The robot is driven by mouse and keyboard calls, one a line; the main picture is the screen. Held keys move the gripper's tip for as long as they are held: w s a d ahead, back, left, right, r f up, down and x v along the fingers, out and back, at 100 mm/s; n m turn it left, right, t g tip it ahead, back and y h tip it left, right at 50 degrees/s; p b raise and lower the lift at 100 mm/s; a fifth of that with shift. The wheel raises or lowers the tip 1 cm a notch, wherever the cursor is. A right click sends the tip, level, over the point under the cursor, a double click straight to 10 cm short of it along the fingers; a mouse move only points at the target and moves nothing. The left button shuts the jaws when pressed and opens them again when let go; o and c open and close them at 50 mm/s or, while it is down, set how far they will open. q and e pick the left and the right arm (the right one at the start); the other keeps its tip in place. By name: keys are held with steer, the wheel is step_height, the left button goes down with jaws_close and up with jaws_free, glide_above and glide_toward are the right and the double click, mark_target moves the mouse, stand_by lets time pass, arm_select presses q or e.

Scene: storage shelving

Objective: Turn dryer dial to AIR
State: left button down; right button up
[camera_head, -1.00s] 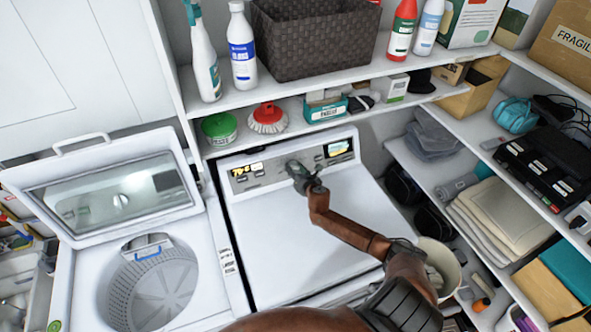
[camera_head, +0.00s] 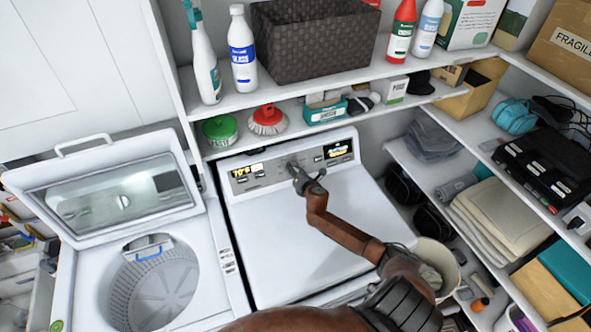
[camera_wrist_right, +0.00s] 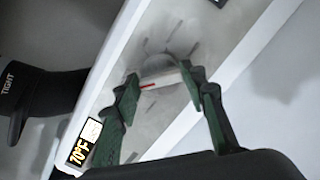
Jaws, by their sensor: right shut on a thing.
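The white dryer (camera_head: 300,235) stands in the middle of the head view, with its control panel (camera_head: 262,187) along the back. My right gripper (camera_head: 296,171) reaches the middle of that panel and covers much of the dial. In the right wrist view, the pale dial (camera_wrist_right: 158,67) with a red mark sits between the two green fingers of my right gripper (camera_wrist_right: 160,85), which is shut on it. The lettering around the dial is too blurred to read, so I cannot tell its setting. My left gripper is not in view.
An open top-loading washer (camera_head: 215,255) stands left of the dryer. Shelves above hold bottles, a dark woven basket (camera_head: 315,45) and brushes. Shelves at right hold towels (camera_head: 500,212) and boxes. The dryer's top is clear except for my right arm crossing it.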

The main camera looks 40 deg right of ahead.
steer(key=m+p, duration=0.1)
steer(key=m, duration=0.3)
steer(key=m+p, duration=0.1)
steer(key=m, duration=0.2)
steer(key=shift+m, duration=0.3)
steer(key=m+p, duration=0.2)
steer(key=m, duration=0.4)
steer(key=shift+s+f+g, duration=0.1)
steer(key=shift+g, duration=0.3)
steer(key=shift+m, duration=0.4)
steer(key=o, duration=1.1)
steer(key=shift+o, duration=0.3)
steer(key=v, duration=1.2)
